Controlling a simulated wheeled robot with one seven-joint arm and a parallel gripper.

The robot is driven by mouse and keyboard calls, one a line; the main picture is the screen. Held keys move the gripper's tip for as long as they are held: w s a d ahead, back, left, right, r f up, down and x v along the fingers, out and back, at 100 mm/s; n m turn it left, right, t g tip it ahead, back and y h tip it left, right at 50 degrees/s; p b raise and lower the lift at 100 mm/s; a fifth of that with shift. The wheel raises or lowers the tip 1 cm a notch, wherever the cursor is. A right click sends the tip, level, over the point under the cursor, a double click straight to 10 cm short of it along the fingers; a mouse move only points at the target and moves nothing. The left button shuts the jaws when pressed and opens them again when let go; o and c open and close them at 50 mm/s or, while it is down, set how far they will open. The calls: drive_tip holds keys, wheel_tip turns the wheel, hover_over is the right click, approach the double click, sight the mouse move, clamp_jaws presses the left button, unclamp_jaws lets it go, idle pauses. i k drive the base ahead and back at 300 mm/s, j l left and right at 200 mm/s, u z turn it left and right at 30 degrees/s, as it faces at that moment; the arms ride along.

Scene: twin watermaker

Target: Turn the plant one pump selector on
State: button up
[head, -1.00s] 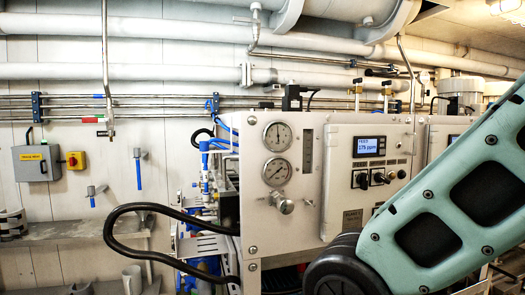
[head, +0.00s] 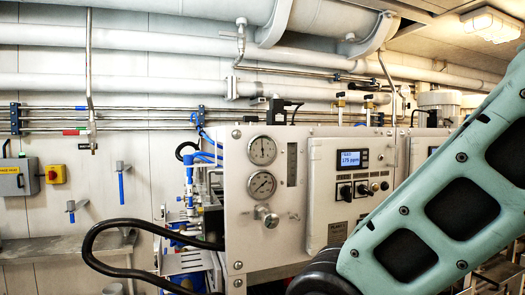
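The plant one panel (head: 316,215) is a pale metal cabinet front at centre right, with a plate that appears to read PLANT 1 (head: 338,233). Its lit blue display (head: 352,157) shows 175 ppm. Below the display is a row of small dark controls. The left selector knob (head: 345,191) and the one beside it (head: 362,189) are black; smaller buttons (head: 379,186) sit to their right. I cannot read their labels, so which is the pump selector and its position are unclear. My gripper is out of view; only my pale green arm link crosses the lower right.
Two round gauges (head: 262,151) and a silver valve knob (head: 266,214) sit left of the display. A black hose (head: 100,243) loops out at lower left. Pipes (head: 150,55) run overhead.

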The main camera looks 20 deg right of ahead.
sight(363, 189)
drive_tip(key=z, duration=0.7)
